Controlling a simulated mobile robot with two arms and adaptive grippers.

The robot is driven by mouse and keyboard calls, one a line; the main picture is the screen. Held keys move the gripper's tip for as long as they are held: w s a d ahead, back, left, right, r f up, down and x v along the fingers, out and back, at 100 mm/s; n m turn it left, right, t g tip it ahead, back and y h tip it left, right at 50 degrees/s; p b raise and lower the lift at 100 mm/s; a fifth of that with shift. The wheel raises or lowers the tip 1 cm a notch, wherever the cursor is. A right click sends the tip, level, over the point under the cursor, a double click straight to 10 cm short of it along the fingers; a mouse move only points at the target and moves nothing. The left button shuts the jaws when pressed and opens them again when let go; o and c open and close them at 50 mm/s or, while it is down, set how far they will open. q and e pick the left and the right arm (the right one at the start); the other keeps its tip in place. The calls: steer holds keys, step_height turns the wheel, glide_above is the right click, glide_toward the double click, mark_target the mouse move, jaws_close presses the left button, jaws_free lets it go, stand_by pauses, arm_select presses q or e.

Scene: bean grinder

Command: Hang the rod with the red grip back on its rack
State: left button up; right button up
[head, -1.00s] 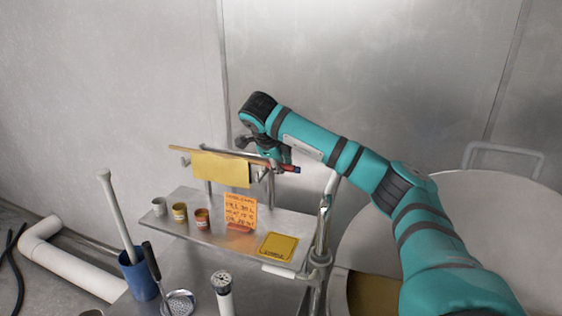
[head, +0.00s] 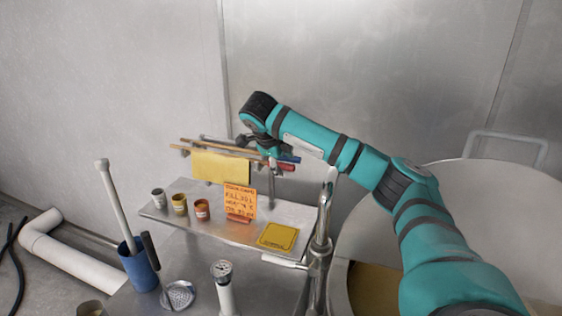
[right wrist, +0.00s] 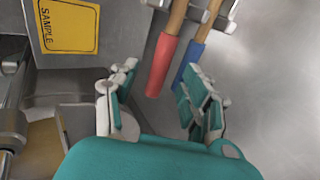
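The rod with the red grip (head: 287,167) lies level on the wall rack (head: 271,186) beside a rod with a blue grip (head: 289,158). In the right wrist view, the red grip (right wrist: 163,66) points between my spread fingers, with a gap on both sides. The blue grip (right wrist: 188,62) is to its right, close to the right finger; I cannot tell if they touch. Both shafts sit in rack hooks (right wrist: 200,14). My right gripper (right wrist: 158,82) is open and empty; in the head view it shows (head: 262,146) at the rods' grip ends. My left gripper is out of view.
A yellow cloth (head: 220,168) hangs at the rack. The shelf below (head: 262,214) holds several small cups, an orange note (head: 239,201) and a yellow sample card (head: 278,236). A metal pipe (head: 323,215) rises close to my right arm. A blue holder (head: 140,270) stands lower left.

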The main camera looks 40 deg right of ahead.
steer(key=v, duration=1.2)
stand_by(0.6)
